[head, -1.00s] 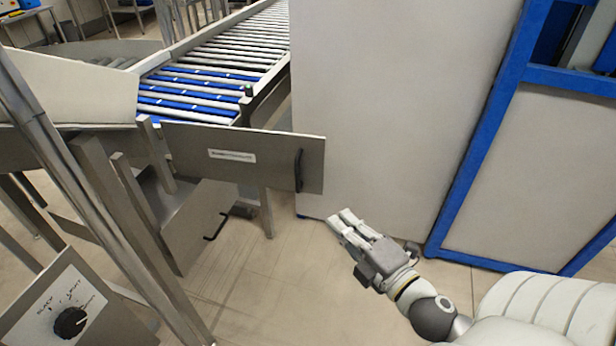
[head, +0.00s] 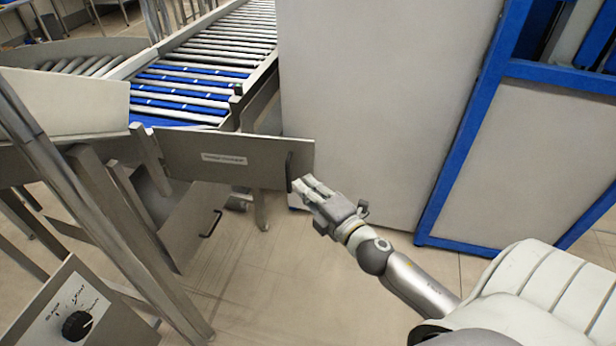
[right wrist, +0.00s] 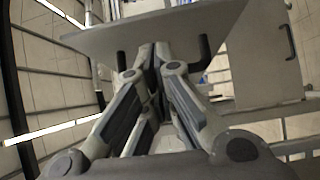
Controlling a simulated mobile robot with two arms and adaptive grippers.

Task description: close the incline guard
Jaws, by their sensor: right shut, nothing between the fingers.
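The incline guard appears to be the grey flat panel (head: 225,158) with a white label, below the roller incline in the head view. Its free end sticks out to the right, with a black bar handle (head: 290,170) near that end. My right gripper (head: 301,187) is shut and empty, its fingertips at the lower part of the handle; I cannot tell whether they touch. In the right wrist view, the shut fingers (right wrist: 152,58) point toward a grey panel (right wrist: 160,28), and their tips overlap its lower edge. My left gripper is not in view.
A second grey panel (head: 190,218) with a black handle is lower down. A control box with a black knob (head: 76,325) is at lower left. A large pale cabinet (head: 380,110) stands behind my gripper, beside a blue-framed panel (head: 520,160). The floor below the gripper is clear.

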